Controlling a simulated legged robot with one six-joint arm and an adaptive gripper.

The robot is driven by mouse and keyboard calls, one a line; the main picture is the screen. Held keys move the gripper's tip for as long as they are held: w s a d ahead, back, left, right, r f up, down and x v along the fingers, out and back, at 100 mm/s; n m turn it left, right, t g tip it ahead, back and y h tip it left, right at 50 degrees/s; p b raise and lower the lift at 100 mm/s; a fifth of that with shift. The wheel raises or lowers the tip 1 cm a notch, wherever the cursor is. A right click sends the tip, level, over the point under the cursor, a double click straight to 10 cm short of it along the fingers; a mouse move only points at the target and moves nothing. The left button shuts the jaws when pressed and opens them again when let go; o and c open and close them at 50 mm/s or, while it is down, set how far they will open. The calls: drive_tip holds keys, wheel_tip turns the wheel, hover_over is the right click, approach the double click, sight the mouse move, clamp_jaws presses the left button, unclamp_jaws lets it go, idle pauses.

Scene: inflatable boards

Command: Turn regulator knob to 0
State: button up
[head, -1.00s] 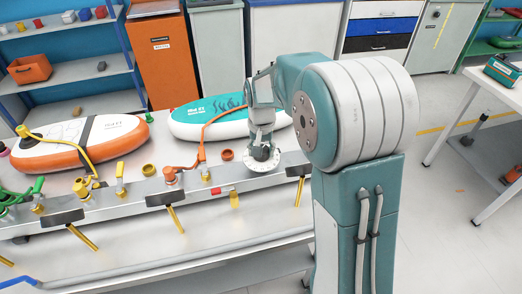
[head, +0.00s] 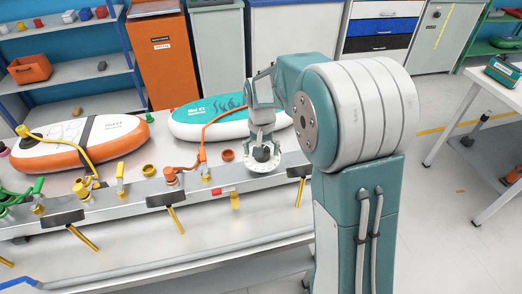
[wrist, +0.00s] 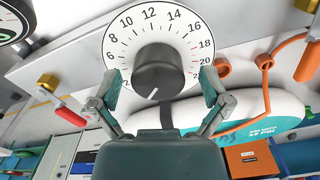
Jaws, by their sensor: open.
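The regulator knob (wrist: 160,72) is a dark grey cylinder in the middle of a white round dial (wrist: 150,32) in the wrist view. Readable dial numbers run from 6 to 20, the higher ones in red. A white mark on the knob points down and slightly left; the lowest dial numbers are partly hidden. My gripper (wrist: 161,88) is open, with one finger on each side of the knob and visible gaps between them. In the head view my gripper (head: 263,143) is over the dial (head: 251,166) at the bench's right end; the fingertips are hard to make out.
An orange hose (head: 205,135) and orange valve (head: 171,176) are left of the dial. A teal-white board (head: 200,121) and an orange-white board (head: 85,143) lie behind the metal rail. Yellow fittings line the rail. Open floor is right of the bench.

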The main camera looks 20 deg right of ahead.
drive_tip(key=shift+r, duration=0.1)
wheel_tip(320, 180, up, 12)
idle(0.4)
idle(0.3)
drive_tip(key=s+r+n+t, duration=0.1)
drive_tip(key=s+n+t, duration=0.2)
drive_tip(key=s, duration=2.1)
drive_tip(key=t, duration=0.2)
drive_tip(key=shift+s+d+r+t, duration=0.2)
drive_tip(key=shift+s+r+t, duration=0.1)
drive_tip(key=shift+s, duration=0.1)
drive_tip(key=shift+a+n, duration=0.1)
drive_tip(key=shift+n, duration=0.2)
